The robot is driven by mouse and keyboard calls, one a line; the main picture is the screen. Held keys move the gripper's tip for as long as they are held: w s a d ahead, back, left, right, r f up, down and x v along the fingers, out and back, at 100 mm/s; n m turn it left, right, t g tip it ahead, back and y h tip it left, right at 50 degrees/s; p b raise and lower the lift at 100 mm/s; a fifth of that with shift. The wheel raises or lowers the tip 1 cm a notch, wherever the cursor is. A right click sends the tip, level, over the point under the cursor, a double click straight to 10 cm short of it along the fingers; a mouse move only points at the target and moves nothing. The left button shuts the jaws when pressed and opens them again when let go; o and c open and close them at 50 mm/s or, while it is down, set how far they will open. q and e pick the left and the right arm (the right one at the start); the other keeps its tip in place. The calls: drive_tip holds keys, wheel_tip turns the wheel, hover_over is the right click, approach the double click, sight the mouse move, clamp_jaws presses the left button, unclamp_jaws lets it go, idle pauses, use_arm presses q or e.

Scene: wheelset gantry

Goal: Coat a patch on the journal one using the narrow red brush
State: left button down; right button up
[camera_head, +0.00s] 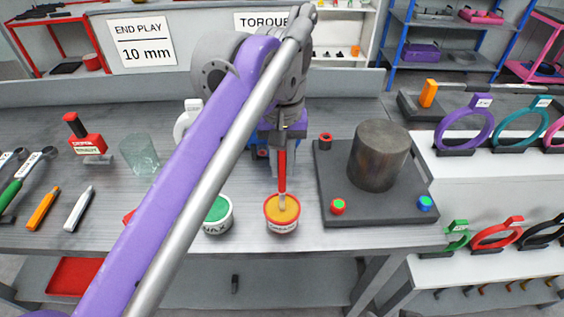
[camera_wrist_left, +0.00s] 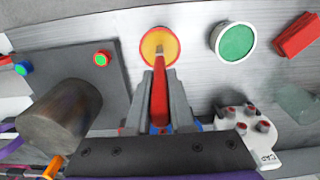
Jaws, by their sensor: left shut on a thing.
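My left gripper (camera_head: 281,150) is shut on the narrow red brush (camera_head: 282,175), which points down. The brush also shows between the fingers (camera_wrist_left: 160,78) in the left wrist view. Its pale tip is at the yellow-orange filling of a red-rimmed pot (camera_head: 282,226); how deep it sits I cannot tell. The pot shows in the wrist view too (camera_wrist_left: 146,36). A grey metal cylinder (camera_head: 378,155), which looks like the journal, stands upright on a dark plate (camera_head: 338,175) to the right; no number is readable on it. My right gripper is not in view.
A green-filled WAX pot (camera_head: 217,217) stands left of the red-rimmed pot. The plate carries a red-and-green button (camera_head: 337,206) and a blue-and-green one (camera_head: 425,203). A glass beaker (camera_head: 140,154) is at left. Coloured rings (camera_head: 466,128) stand on the right shelf.

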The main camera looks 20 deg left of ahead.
use_arm(q)
drive_tip(key=shift+f, duration=0.3)
drive_tip(key=shift+f, duration=0.1)
idle(1.6)
wheel_tip(320, 180, up, 7)
drive_tip(key=p, duration=0.6)
idle(0.3)
idle(0.7)
